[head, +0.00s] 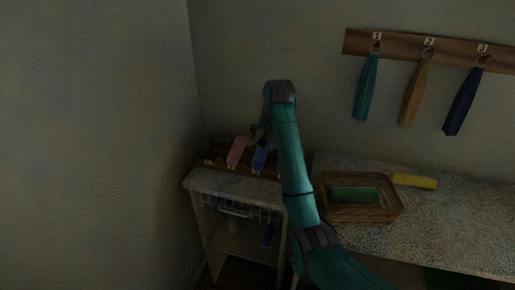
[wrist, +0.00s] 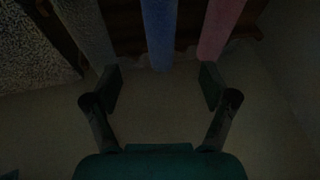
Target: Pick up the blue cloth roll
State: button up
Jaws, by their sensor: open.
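The blue cloth roll (head: 260,156) lies on a wooden rack on top of the small shelf unit, just right of a pink roll. In the wrist view the blue roll (wrist: 160,32) hangs into the picture from the top, between the lines of my two fingers and beyond their tips. My gripper (wrist: 160,85) is open and empty, with bare wall or surface between the fingers. In the head view my arm reaches up and over toward the rack, and my gripper (head: 258,131) is small, dark and partly hidden behind the arm.
The pink roll (head: 236,152) lies close beside the blue one; it also shows near the right finger (wrist: 222,28). A greyish roll (wrist: 92,35) is at the left finger. A wicker basket (head: 385,211) holds a green roll (head: 355,193). A yellow roll (head: 414,181) lies behind it.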

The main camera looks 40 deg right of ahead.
aim_at(262, 150)
jog(key=x, duration=1)
jog(key=shift+w+d+f, duration=0.1)
jog(key=shift+w+f, duration=0.05)
jog(key=shift+w, duration=0.3)
jog(key=c, duration=1.3)
